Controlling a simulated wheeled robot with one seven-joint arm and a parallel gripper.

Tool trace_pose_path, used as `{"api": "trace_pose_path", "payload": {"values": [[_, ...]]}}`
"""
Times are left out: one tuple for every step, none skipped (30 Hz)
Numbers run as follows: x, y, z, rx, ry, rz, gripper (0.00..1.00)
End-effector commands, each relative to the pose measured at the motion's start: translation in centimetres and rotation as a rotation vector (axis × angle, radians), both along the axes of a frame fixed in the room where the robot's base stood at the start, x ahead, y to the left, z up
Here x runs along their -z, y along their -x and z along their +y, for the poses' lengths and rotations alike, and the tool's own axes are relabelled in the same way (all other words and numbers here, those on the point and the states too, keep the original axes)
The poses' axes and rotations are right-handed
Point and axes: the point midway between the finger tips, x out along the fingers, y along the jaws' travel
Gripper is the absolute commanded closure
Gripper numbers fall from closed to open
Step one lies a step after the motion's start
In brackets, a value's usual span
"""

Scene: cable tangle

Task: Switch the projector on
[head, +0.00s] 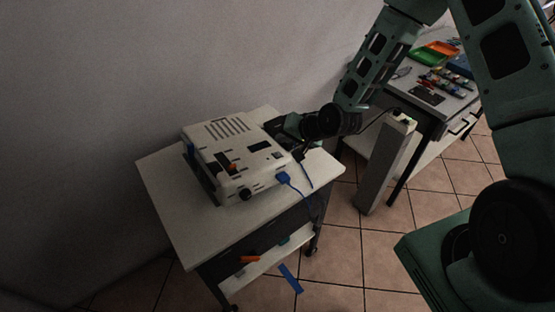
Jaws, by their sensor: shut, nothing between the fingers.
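My gripper (299,152) is at the projector's right side, low over the cart top. Its fingers are small and dark here, and they look shut with nothing held. I cannot tell whether they touch the projector. No switch can be made out clearly, and no lit lamp shows.
A grey post (385,165) with a cable at its top stands right of the cart. A wall is behind the cart. The lower shelf (262,262) holds an orange item.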

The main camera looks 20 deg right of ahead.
Motion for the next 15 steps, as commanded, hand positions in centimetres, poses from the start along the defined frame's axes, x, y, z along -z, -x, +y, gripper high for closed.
{"api": "trace_pose_path", "payload": {"values": [[1.3, 0.0, 0.1, 0.000, 0.000, 0.000, 1.00], [1.7, 0.1, 0.2, 0.000, 0.000, 0.000, 1.00], [2.1, 0.1, 0.3, 0.000, 0.000, 0.000, 1.00], [2.3, 0.1, 0.3, 0.000, 0.000, 0.000, 1.00], [2.5, 0.1, 0.3, 0.000, 0.000, 0.000, 1.00], [2.7, 0.1, 0.4, 0.000, 0.000, 0.000, 1.00], [2.8, 0.1, 0.4, -0.001, 0.000, 0.001, 1.00], [2.9, 0.1, 0.4, 0.000, 0.000, 0.000, 1.00], [3.0, 0.1, 0.5, -0.001, 0.001, 0.000, 1.00], [3.0, 0.1, 0.5, -0.001, 0.001, 0.000, 1.00], [2.9, 0.1, 0.5, -0.001, 0.001, 0.000, 1.00], [2.9, 0.1, 0.5, -0.001, 0.001, 0.000, 1.00], [2.9, 0.1, 0.5, -0.001, 0.001, 0.000, 1.00], [2.9, 0.1, 0.5, -0.001, 0.001, 0.000, 1.00], [2.9, 0.1, 0.5, -0.001, 0.001, 0.000, 1.00]]}}
